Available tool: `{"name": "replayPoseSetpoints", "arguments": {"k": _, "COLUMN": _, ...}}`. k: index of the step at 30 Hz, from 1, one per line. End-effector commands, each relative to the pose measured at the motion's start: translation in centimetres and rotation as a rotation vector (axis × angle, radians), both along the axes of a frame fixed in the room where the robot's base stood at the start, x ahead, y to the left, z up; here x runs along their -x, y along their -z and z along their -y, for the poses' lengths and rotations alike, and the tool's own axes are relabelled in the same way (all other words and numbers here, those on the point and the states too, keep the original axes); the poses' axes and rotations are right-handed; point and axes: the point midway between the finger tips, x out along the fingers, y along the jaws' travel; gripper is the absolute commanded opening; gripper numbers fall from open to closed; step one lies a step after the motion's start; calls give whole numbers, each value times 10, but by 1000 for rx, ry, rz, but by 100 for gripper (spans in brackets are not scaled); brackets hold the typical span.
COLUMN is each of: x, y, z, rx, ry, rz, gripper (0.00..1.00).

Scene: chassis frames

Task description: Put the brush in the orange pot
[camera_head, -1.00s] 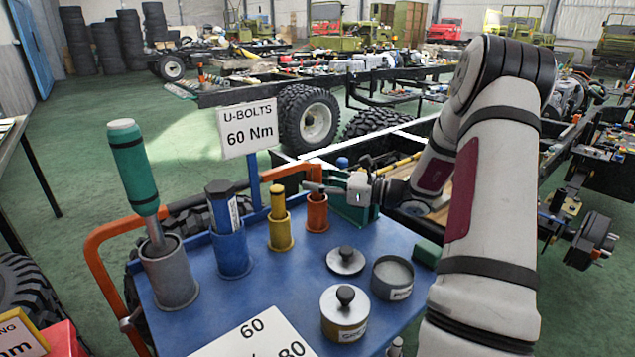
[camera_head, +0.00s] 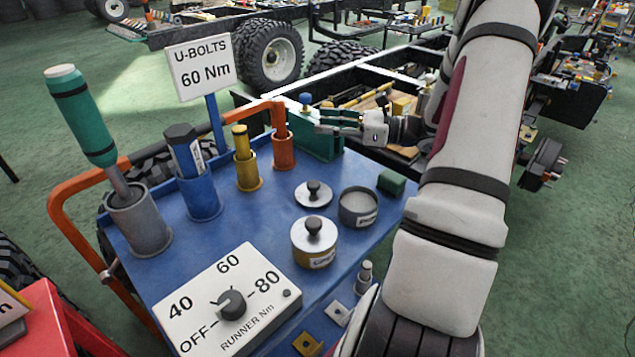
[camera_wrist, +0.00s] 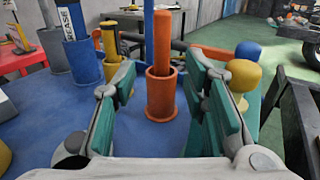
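The orange pot (camera_head: 283,153) stands at the back of the blue trolley top, also in the wrist view (camera_wrist: 161,97). An upright orange cylinder (camera_wrist: 162,42) stands inside it; it looks like a handle, and its lower end is hidden in the pot. No bristles show, so I cannot tell for certain that it is the brush. My gripper (camera_head: 318,122) is right of the pot, pointing left towards the cylinder. In the wrist view its green-padded fingers (camera_wrist: 164,92) are spread wide and empty, with pot and cylinder beyond, between them.
Yellow (camera_head: 247,172), blue (camera_head: 200,196) and grey (camera_head: 139,222) pots hold tools to the left. A green box (camera_head: 318,144) is close by my gripper. A round lid (camera_head: 313,194), open tin (camera_head: 358,207) and lidded tin (camera_head: 314,245) stand in front. An orange rail (camera_head: 250,112) runs behind.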

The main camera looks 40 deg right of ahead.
Motion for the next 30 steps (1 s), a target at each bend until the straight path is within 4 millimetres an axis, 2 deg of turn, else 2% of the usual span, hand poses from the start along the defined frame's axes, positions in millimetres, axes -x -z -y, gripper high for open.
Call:
{"name": "replayPoseSetpoints", "arguments": {"k": 2, "x": -4, "y": -8, "z": -17, "rx": 37, "ry": -47, "rz": -3, "gripper": 40}}
{"name": "replayPoseSetpoints", "arguments": {"k": 4, "x": -7, "y": -18, "z": -44, "rx": 96, "ry": -120, "rz": -11, "gripper": 40}}
{"name": "replayPoseSetpoints", "arguments": {"k": 8, "x": -3, "y": -43, "z": -118, "rx": 274, "ry": -332, "rz": -21, "gripper": 40}}
{"name": "replayPoseSetpoints", "arguments": {"k": 9, "x": 2, "y": -49, "z": -142, "rx": 339, "ry": -405, "rz": -21, "gripper": 40}}
{"name": "replayPoseSetpoints", "arguments": {"k": 12, "x": 21, "y": -62, "z": -196, "rx": 497, "ry": -580, "rz": -14, "gripper": 40}}
{"name": "replayPoseSetpoints", "arguments": {"k": 15, "x": 48, "y": -72, "z": -242, "rx": 655, "ry": -752, "rz": 7, "gripper": 40}}
{"name": "replayPoseSetpoints", "arguments": {"k": 18, "x": 80, "y": -78, "z": -279, "rx": 816, "ry": -915, "rz": 42, "gripper": 40}}
{"name": "replayPoseSetpoints", "arguments": {"k": 21, "x": 114, "y": -81, "z": -307, "rx": 980, "ry": -1070, "rz": 89, "gripper": 40}}
{"name": "replayPoseSetpoints", "arguments": {"k": 24, "x": 150, "y": -82, "z": -325, "rx": 1144, "ry": -1218, "rz": 147, "gripper": 40}}
{"name": "replayPoseSetpoints", "arguments": {"k": 30, "x": 215, "y": -81, "z": -336, "rx": 1478, "ry": -1481, "rz": 297, "gripper": 40}}
